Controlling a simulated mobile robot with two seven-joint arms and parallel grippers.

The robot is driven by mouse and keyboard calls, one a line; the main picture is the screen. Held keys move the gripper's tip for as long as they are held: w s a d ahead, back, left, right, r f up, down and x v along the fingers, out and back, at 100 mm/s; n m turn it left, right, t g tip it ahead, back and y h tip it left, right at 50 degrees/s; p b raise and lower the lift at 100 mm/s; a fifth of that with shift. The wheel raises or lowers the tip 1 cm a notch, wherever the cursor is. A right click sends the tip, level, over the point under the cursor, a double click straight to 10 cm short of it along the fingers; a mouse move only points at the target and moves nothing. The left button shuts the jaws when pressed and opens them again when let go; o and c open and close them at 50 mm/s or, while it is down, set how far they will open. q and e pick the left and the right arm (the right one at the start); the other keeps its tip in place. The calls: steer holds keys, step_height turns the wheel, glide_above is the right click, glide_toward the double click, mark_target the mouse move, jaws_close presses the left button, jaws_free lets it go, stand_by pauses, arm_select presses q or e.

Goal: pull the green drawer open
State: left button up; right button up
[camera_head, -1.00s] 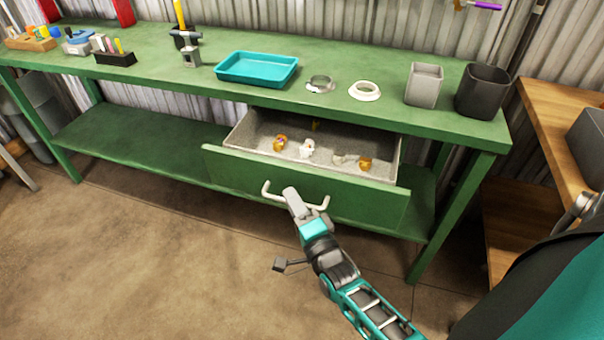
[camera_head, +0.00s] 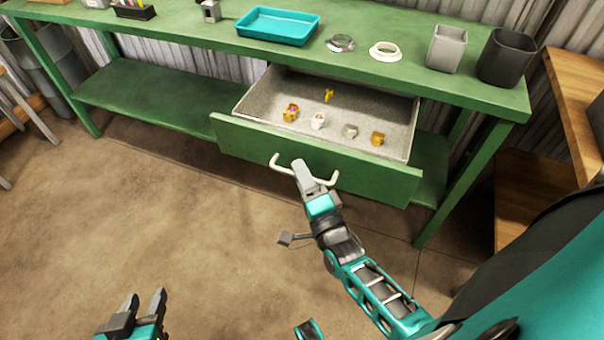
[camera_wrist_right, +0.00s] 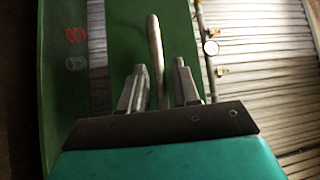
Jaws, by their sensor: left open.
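The green drawer (camera_head: 380,179) under the workbench is pulled well out, with its grey interior and contents showing. Its pale U-shaped handle (camera_head: 278,162) is on the front panel. My right gripper (camera_head: 302,167) is at the middle of the handle. In the right wrist view the handle bar (camera_wrist_right: 155,45) runs between the two fingers of my right gripper (camera_wrist_right: 160,80); the exact contact is hard to see. My left gripper (camera_head: 146,300) is open and empty, low over the floor at the bottom left, far from the drawer.
Several small items, including a yellow one (camera_head: 328,95), lie in the drawer. The green bench top (camera_head: 360,75) bears a teal tray (camera_head: 278,25), rings and two bins (camera_head: 507,55). A wooden shelf unit stands at right. The floor (camera_head: 150,220) before the bench is clear.

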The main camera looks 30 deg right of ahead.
arm_select(q)
steer(key=shift+s+a+f, duration=0.1)
arm_select(e)
steer(key=shift+o, duration=0.3)
steer(key=shift+s, duration=0.2)
arm_select(q)
steer(key=shift+p, duration=0.35)
arm_select(e)
steer(key=s+f, duration=0.1)
steer(key=s, duration=1.1)
steer(key=shift+s+a+f, duration=0.2)
steer(key=shift+a+f, duration=0.2)
steer(key=shift+a, duration=0.05)
arm_select(q)
steer(key=shift+r, duration=0.2)
